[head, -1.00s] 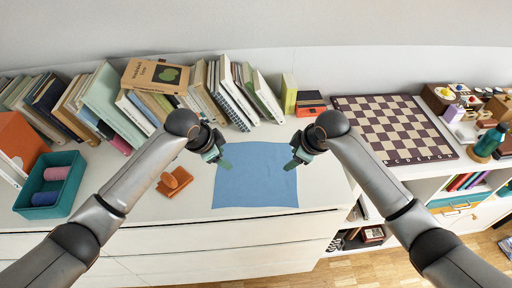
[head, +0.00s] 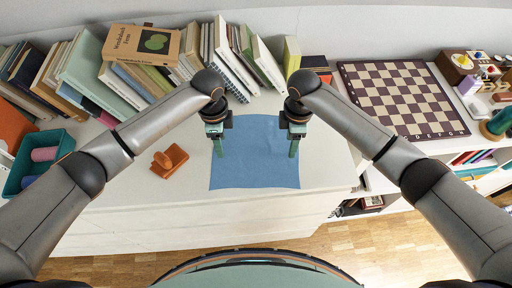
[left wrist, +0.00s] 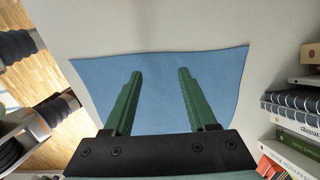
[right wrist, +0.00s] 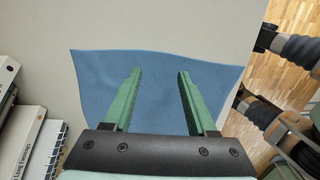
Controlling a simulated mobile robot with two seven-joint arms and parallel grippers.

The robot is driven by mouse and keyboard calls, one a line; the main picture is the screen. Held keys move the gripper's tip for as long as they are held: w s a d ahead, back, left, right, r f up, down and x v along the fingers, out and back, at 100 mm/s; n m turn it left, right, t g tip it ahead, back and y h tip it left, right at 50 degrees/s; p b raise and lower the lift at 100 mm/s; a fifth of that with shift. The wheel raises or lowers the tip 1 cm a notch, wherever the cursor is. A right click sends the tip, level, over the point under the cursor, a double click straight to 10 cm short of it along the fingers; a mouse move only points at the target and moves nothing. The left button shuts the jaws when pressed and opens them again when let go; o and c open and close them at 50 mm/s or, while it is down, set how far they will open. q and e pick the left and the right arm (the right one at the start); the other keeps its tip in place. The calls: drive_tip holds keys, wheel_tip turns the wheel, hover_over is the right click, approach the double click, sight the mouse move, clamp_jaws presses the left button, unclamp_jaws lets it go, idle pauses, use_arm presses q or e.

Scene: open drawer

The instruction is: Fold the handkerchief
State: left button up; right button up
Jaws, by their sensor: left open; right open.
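The blue handkerchief (head: 255,160) lies flat and spread out on the white dresser top, with slightly wavy edges. My left gripper (head: 219,150) is open and empty above its left side, fingers pointing down. My right gripper (head: 293,150) is open and empty above its right side. In the left wrist view, the handkerchief (left wrist: 160,85) shows between and around the open fingers. The right wrist view also shows the handkerchief (right wrist: 155,85) between and beyond the open fingers. I cannot tell whether the fingertips touch the cloth.
An orange stamp-like object (head: 169,162) stands left of the handkerchief, and a teal bin (head: 38,160) with spools is further left. Books (head: 145,75) line the back. A chessboard (head: 402,97) lies to the right. The dresser top in front of the cloth is clear.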

use_arm(q)
drive_tip(key=shift+f, duration=0.45)
use_arm(e)
drive_tip(key=shift+f, duration=0.45)
use_arm(q)
drive_tip(key=shift+f, duration=0.1)
use_arm(e)
drive_tip(key=shift+f, duration=0.15)
use_arm(q)
clamp_jaws()
use_arm(e)
clamp_jaws()
idle(0.3)
